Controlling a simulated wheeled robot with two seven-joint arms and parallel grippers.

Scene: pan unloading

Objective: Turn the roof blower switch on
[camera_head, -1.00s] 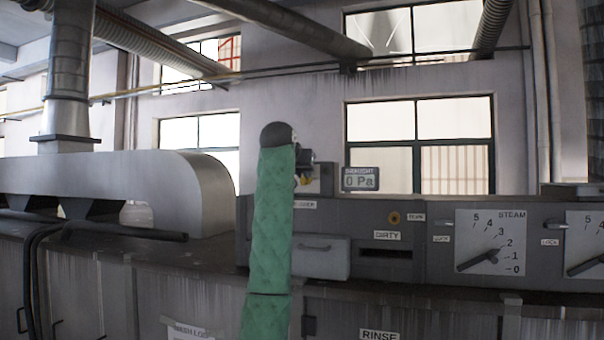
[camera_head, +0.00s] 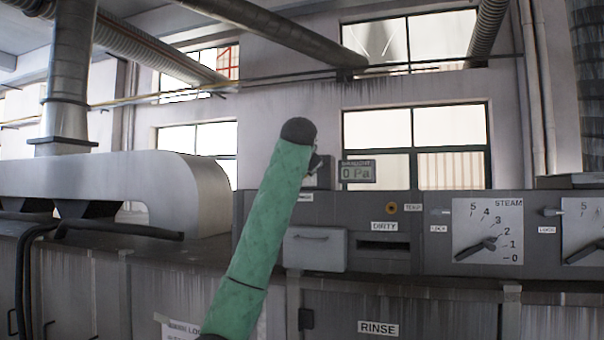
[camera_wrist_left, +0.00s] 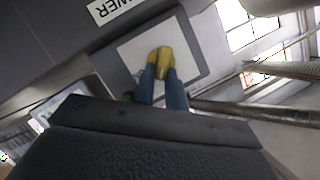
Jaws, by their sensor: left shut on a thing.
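The roof blower switch is a yellow handle (camera_wrist_left: 161,58) on a pale plate (camera_wrist_left: 128,48) set in a grey box, seen in the left wrist view. My left gripper (camera_wrist_left: 164,80) has its two blue fingers shut on the yellow handle. A white label (camera_wrist_left: 112,10) ending in "WER" sits beside the plate. In the head view, my green-sleeved left arm covers most of the gripper and the switch; only a dark part of the gripper (camera_head: 318,164) shows beside the grey switch box (camera_head: 322,180). My right gripper is in neither view.
A pressure display (camera_head: 357,171) reading "0 Pa" stands right of the switch box. Below are a grey drawer front (camera_head: 315,250), a slot marked "DIRTY" (camera_head: 384,245) and steam dials (camera_head: 488,231). A rounded metal duct (camera_head: 120,180) lies at left.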

